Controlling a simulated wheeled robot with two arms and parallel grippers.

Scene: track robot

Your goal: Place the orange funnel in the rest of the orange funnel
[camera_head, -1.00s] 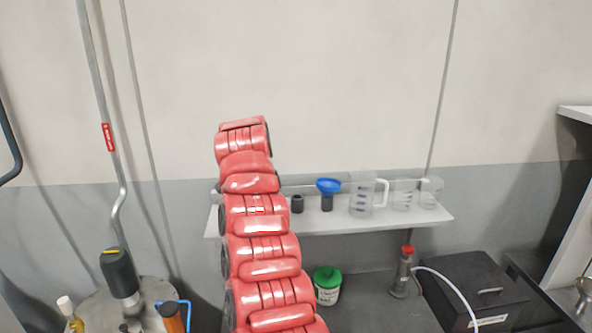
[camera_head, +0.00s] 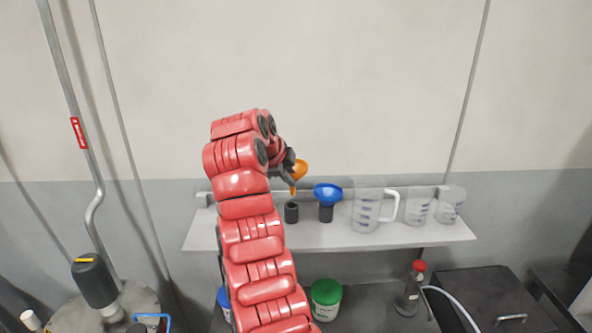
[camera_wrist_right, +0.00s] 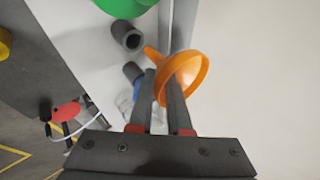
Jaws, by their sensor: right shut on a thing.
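The orange funnel (camera_head: 300,170) is in my right gripper (camera_head: 291,171), above the shelf and just above a short dark cylinder, the empty rest (camera_head: 291,212). In the right wrist view my right gripper (camera_wrist_right: 160,78) is shut on the orange funnel (camera_wrist_right: 187,80) at its wall. Its spout points up and left in that picture, toward the open hole of the empty rest (camera_wrist_right: 127,36), and is apart from it. My left gripper is not in view.
The blue funnel (camera_head: 328,192) stands in its own dark rest, close to the right of the empty one. Clear measuring jugs (camera_head: 366,210) stand farther right on the white shelf (camera_head: 330,238). A green round thing (camera_wrist_right: 125,5) lies beyond the empty rest.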

